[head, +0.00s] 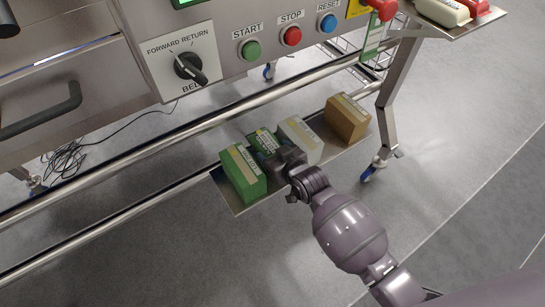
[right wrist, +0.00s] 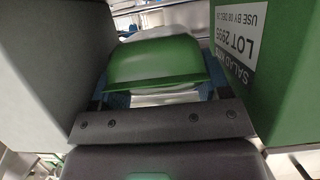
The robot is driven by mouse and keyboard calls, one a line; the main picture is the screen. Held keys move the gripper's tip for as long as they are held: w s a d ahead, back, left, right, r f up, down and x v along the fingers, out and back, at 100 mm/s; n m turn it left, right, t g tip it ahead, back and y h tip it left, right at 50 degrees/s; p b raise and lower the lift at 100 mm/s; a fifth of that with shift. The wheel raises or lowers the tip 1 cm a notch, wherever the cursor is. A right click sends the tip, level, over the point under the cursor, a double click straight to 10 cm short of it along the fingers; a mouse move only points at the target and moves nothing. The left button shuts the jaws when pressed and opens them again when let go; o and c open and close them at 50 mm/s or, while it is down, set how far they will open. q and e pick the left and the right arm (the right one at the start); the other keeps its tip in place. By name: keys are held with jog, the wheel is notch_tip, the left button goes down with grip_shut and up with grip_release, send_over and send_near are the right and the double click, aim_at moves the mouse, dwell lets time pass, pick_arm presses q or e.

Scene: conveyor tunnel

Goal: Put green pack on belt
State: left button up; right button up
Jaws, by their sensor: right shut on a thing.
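A low steel shelf (head: 236,208) under the machine holds a row of packs. My right gripper (head: 274,156) reaches down between a large green carton (head: 241,172) on its left and a white carton (head: 302,139) on its right. It is shut on a smaller green pack (head: 264,140), which is partly hidden by the gripper. In the right wrist view the green pack (right wrist: 155,60) sits at the jaws, and the green carton (right wrist: 270,75) with a salad mix label stands close beside. My left gripper is not in view. The belt surface is not visible.
A brown carton (head: 347,119) stands at the shelf's right end. Above the shelf are steel rails (head: 245,106) and a control panel (head: 240,45) with a belt knob and start, stop and reset buttons. A machine leg (head: 390,100) stands right of the shelf. The floor at right is clear.

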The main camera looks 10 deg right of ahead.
jog(key=shift+w+a+r, duration=0.1)
jog(key=shift+w+a, duration=0.1)
jog(key=shift+w, duration=0.2)
jog(key=f, duration=0.1)
jog(key=f+b, duration=0.1)
jog(key=f, duration=0.1)
jog(key=shift+s+f+b, duration=0.2)
jog(key=shift+f+b, duration=0.05)
jog(key=shift+b, duration=0.05)
jog(key=shift+w+f, duration=0.1)
jog(key=shift+f, duration=0.2)
jog(key=shift+r, duration=0.3)
jog(key=shift+f, duration=0.2)
jog(key=o, duration=1.1)
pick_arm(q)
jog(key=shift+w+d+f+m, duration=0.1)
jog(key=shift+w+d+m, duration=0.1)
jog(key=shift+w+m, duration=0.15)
pick_arm(e)
jog(key=shift+r, duration=0.15)
